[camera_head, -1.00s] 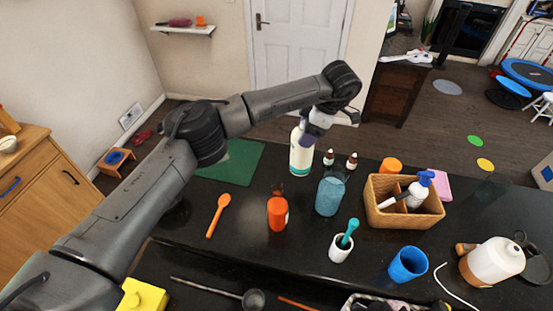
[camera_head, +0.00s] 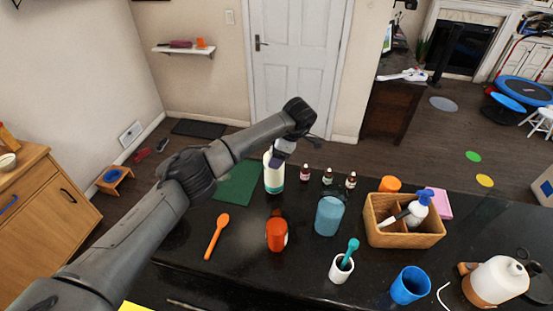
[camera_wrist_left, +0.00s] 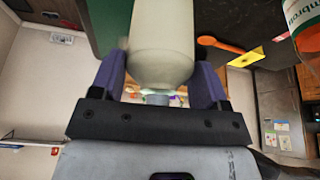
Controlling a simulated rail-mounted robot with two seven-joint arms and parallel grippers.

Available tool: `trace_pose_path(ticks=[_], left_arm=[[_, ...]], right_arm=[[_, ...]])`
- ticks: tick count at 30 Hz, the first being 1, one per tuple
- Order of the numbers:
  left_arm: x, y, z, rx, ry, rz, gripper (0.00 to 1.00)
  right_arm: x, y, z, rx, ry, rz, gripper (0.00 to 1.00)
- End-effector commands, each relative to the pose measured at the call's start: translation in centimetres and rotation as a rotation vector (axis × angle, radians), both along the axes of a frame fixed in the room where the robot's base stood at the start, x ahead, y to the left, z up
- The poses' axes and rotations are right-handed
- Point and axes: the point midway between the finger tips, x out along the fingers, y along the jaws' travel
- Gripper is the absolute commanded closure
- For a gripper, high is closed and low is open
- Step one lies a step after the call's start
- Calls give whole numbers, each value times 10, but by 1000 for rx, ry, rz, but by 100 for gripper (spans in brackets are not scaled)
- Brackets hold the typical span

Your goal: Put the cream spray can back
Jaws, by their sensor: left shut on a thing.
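The cream spray can (camera_head: 273,179), pale with a teal band near its base, stands roughly upright at the counter's far edge, beside the green mat (camera_head: 236,187). My left gripper (camera_head: 279,156) is shut on its upper part. In the left wrist view the can's cream body (camera_wrist_left: 161,40) sits between the two purple fingers of the left gripper (camera_wrist_left: 159,78). I cannot tell whether its base touches the counter. My right gripper is not in view.
Several small dropper bottles (camera_head: 328,177) stand just right of the can. A blue-grey tumbler (camera_head: 329,216), an orange jar (camera_head: 276,235), an orange spoon (camera_head: 216,237) and a wicker basket (camera_head: 404,238) are on the black counter. The green mat looks bare.

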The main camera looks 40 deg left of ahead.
Motion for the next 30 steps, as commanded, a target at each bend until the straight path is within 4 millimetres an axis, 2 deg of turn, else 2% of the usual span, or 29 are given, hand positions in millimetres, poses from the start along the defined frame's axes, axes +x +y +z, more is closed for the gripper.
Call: trace_pose_path(ticks=[6, 17, 18, 26, 30], left_arm=[[0, -1, -22, 1, 1, 0, 90], [0, 0, -26, 1, -1, 0, 90], [0, 0, -27, 1, 1, 0, 30], [0, 0, -27, 1, 1, 0, 6], [0, 0, -27, 1, 1, 0, 6]], right_arm=[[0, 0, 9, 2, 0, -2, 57], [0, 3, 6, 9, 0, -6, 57], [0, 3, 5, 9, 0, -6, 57], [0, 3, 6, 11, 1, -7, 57], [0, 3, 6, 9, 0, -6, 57]])
